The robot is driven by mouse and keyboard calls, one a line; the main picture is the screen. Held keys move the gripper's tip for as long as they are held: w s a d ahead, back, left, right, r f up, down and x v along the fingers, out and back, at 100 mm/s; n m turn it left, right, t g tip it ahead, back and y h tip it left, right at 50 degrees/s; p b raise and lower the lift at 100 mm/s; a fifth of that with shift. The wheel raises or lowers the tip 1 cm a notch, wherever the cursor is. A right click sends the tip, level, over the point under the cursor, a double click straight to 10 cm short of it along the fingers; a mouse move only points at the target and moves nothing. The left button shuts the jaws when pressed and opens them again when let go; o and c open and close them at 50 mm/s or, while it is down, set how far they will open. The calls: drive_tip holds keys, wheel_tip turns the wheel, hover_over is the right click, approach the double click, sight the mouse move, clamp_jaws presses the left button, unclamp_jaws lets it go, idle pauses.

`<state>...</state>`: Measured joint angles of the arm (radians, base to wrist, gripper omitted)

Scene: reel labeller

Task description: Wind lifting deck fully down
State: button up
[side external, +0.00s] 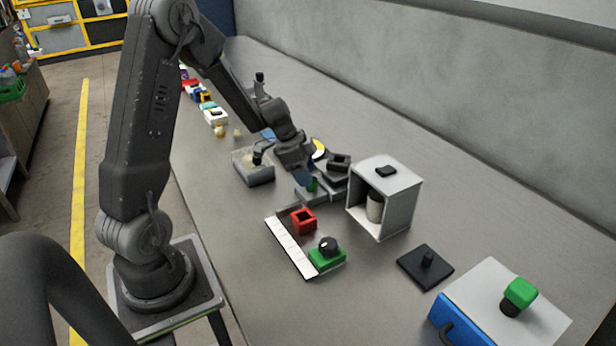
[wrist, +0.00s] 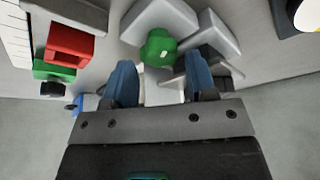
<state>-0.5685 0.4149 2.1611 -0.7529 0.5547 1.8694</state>
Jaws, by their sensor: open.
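My gripper (wrist: 162,82) is open, its two blue fingers apart with nothing held between them. A green knob (wrist: 159,47) shows just beyond the fingertips in the wrist view, roughly centred between them. It stands by pale grey blocks (wrist: 160,18). In the side view my gripper (side external: 303,172) is low over the bench, and the green knob (side external: 312,185) is partly hidden beneath it. No part is clearly recognisable as the lifting deck, and its height cannot be told.
A red square block (side external: 303,220) and a black knob on a green base (side external: 327,256) stand beside a white strip (side external: 288,247). A grey open-fronted box (side external: 402,205) stands to the right. A black plate (side external: 425,266) and a blue-and-white box with a green knob (side external: 519,295) lie nearer.

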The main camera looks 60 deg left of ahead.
drive_tip(key=shift+x, duration=0.9)
drive_tip(key=c, duration=0.7)
drive_tip(key=shift+o, duration=0.2)
drive_tip(key=shift+r, duration=0.1)
drive_tip(key=n, duration=0.2)
drive_tip(key=n+y, duration=0.1)
drive_tip(key=shift+s+d+n+t, duration=0.1)
drive_tip(key=shift+d+n+t, duration=0.1)
drive_tip(key=shift+n+t, duration=0.2)
drive_tip(key=n+y, duration=0.2)
drive_tip(key=n, duration=0.3)
drive_tip(key=shift+d, duration=0.1)
drive_tip(key=shift+y, duration=0.3)
